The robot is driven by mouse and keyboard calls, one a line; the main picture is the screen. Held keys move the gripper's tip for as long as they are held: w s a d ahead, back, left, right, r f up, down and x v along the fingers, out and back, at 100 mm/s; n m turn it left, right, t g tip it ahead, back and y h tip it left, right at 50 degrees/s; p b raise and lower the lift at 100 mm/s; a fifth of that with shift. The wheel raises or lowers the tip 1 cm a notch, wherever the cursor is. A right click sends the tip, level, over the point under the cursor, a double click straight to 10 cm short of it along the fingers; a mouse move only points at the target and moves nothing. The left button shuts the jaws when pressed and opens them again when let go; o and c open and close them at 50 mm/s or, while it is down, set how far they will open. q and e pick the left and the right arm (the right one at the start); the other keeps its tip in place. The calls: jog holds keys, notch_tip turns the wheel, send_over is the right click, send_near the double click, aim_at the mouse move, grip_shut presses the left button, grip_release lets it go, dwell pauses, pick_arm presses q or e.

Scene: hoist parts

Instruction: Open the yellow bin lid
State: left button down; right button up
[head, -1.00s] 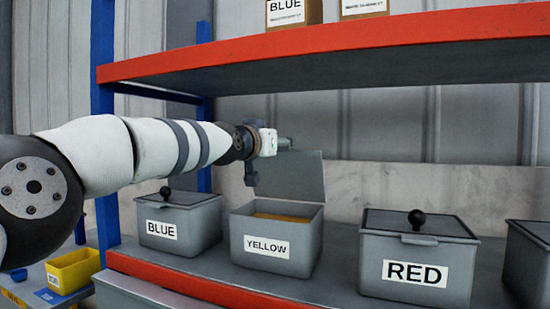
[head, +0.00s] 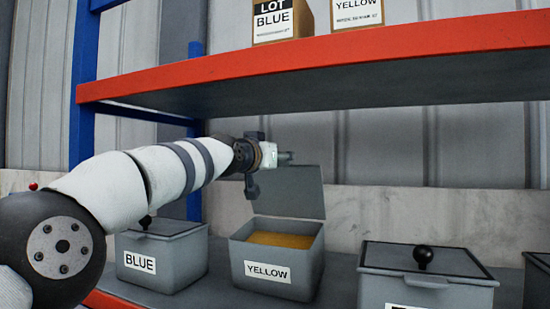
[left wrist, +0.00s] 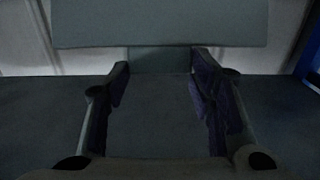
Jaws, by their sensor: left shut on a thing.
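The yellow bin (head: 238,262), a grey box labelled YELLOW, stands on the lower shelf with its top open and orange-yellow contents showing. Its grey lid (head: 295,195) stands raised at the back of the bin. My left gripper (head: 284,157) is at the lid's upper left edge. In the left wrist view, a flat grey panel, seemingly the lid (left wrist: 160,25), lies beyond the fingers. My left gripper (left wrist: 160,72) is shut on part of the lid there; the exact contact is too dark to make out. My right gripper is not in view.
The closed blue bin (head: 165,255) stands left of the yellow one, under my arm. A closed bin with a black knob (head: 423,256) stands to the right. The red-edged upper shelf (head: 330,75) hangs above, carrying boxes labelled blue (head: 280,20) and yellow (head: 358,14).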

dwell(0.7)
pick_arm(q)
jog(key=c, duration=0.7)
grip_release()
jog(key=shift+s, duration=0.1)
jog(key=shift+v, duration=3.75)
